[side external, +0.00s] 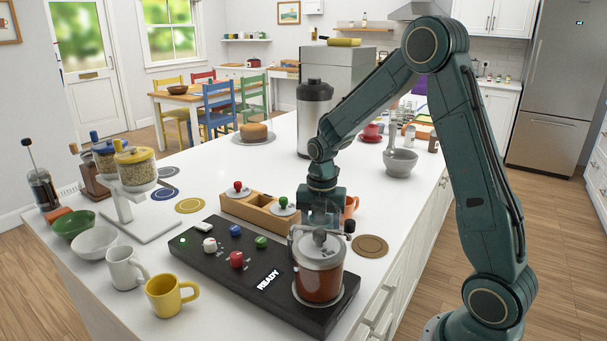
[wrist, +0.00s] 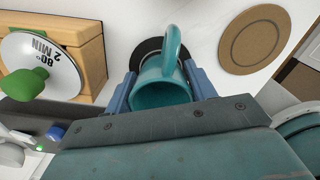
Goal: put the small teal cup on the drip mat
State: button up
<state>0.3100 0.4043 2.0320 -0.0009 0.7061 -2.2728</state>
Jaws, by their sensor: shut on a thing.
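The small teal cup (wrist: 160,92) sits between the two blue fingers of my gripper (wrist: 165,85) in the wrist view, its handle toward the top. My gripper is shut on it. A dark round disc (wrist: 147,47) shows partly behind the cup; the cup hides much of it, and I cannot tell whether they touch. In the side view my gripper (side external: 318,222) is low behind the glass canister, and I cannot make out the cup there. A brown round mat (side external: 370,246) lies bare to the right of my gripper; it also shows in the wrist view (wrist: 255,40).
The black machine base (side external: 215,260) with the red-filled canister (side external: 320,278) stands in front of my gripper. A wooden box (side external: 258,212) with knobbed lids is close on the left. An orange item (side external: 351,206) is just behind. Other round mats (side external: 190,205) lie further left.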

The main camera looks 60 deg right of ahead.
jog(key=shift+f, duration=0.15)
jog(key=o, duration=1.1)
jog(key=shift+c, duration=0.2)
notch_tip(320, 180, up, 12)
jog(key=shift+r, duration=0.2)
